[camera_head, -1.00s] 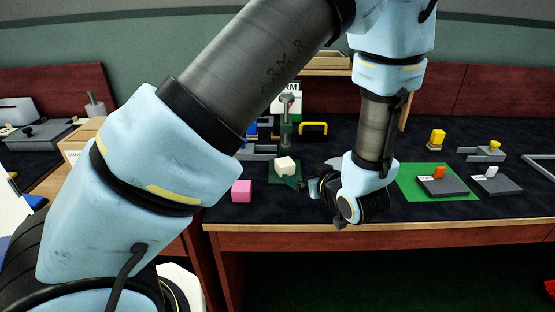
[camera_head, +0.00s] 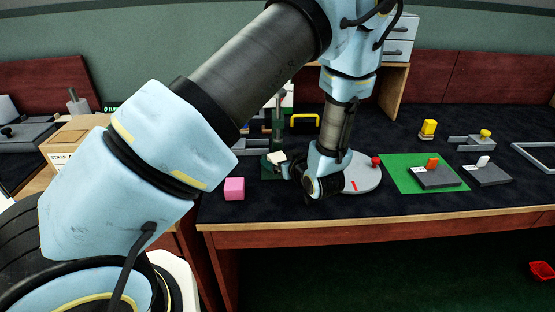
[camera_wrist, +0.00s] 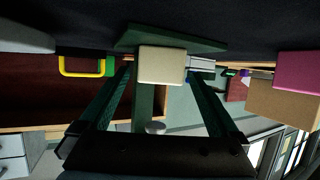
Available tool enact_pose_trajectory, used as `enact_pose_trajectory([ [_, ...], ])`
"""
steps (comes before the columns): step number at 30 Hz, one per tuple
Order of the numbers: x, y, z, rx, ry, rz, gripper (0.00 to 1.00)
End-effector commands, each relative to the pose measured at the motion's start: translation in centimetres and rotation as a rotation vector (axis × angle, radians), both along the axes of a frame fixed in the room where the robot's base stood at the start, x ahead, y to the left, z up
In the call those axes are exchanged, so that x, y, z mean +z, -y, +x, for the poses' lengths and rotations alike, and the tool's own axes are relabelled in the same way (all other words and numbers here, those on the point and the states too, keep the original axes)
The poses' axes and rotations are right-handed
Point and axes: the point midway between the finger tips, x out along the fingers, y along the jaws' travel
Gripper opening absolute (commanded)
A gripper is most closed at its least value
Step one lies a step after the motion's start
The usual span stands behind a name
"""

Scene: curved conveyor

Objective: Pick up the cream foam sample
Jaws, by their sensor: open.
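In the wrist view, which looks upside down, the foam sample (camera_wrist: 162,65) sits against a dark green plate (camera_wrist: 205,44). My gripper's two dark green fingers (camera_wrist: 161,78) are spread wide, one on each side of the block in the picture. The block lies near the fingertips, and I see a gap on both sides. I cannot tell how far it is between them.
A pink block (camera_head: 234,189) stands left of the foam. A dark green press-like stand (camera_head: 278,125) rises behind it. A grey disc with a red knob (camera_head: 362,178) lies right of my gripper. A yellow handle (camera_head: 305,122) stands behind.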

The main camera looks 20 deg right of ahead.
Motion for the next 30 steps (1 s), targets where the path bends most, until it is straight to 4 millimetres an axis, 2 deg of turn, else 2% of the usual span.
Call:
enact_pose_trajectory([
  [4,-0.48,-0.10,1.20,0.000,-0.001,0.000,0.97],
  [11,-0.58,-0.10,1.32,-0.001,-0.001,-0.001,0.97],
  [30,-0.55,-0.08,1.30,-0.001,0.000,-0.001,0.27],
])
